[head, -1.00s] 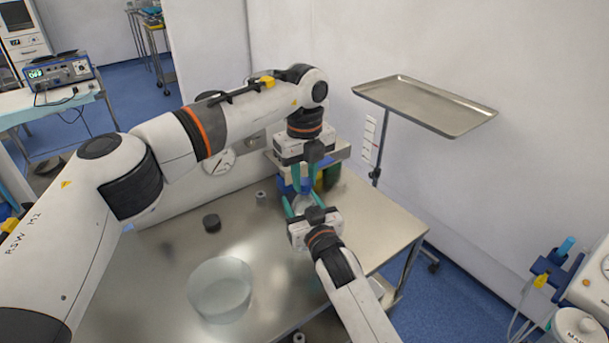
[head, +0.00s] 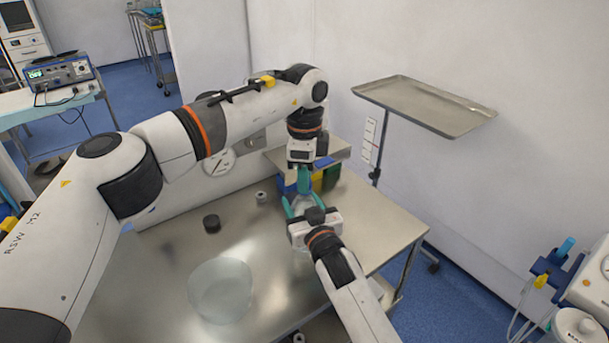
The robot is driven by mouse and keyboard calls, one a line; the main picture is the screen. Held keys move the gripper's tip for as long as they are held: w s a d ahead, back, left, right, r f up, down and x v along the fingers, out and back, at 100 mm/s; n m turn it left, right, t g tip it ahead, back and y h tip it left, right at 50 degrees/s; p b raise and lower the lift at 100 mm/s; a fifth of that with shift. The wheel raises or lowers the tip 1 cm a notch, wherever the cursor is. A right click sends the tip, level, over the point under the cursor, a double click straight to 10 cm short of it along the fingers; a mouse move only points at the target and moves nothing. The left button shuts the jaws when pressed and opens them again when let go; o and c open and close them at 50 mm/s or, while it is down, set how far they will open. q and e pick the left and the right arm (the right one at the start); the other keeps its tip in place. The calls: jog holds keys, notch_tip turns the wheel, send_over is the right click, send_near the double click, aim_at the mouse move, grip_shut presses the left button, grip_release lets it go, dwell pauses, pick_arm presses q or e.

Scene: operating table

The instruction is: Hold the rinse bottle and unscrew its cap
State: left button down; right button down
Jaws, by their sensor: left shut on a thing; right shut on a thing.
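The rinse bottle (head: 301,203) stands near the far right part of the steel table. Only a small pale patch of it shows between the grippers. My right gripper (head: 300,208) comes from the front and is shut on the bottle, with its green fingers on either side. My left gripper (head: 304,188) points straight down from above the bottle. Its green fingers are seen nearly edge-on and are shut at the bottle's top, on the cap. The cap itself is hidden by the fingers.
A clear round bowl (head: 221,290) stands at the table's front, a dark small round pot (head: 211,223) behind it and a small metal piece (head: 261,197) farther back. Coloured bins (head: 325,178) stand behind the grippers. A steel tray stand (head: 425,105) is at right. The table's middle is clear.

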pick_arm(q)
jog(key=shift+r, duration=0.25)
pick_arm(e)
jog(key=shift+f, duration=0.15)
pick_arm(q)
jog(key=shift+r, duration=0.85)
jog(key=shift+r, duration=2.05)
pick_arm(e)
jog(key=shift+c, duration=2.2)
grip_release()
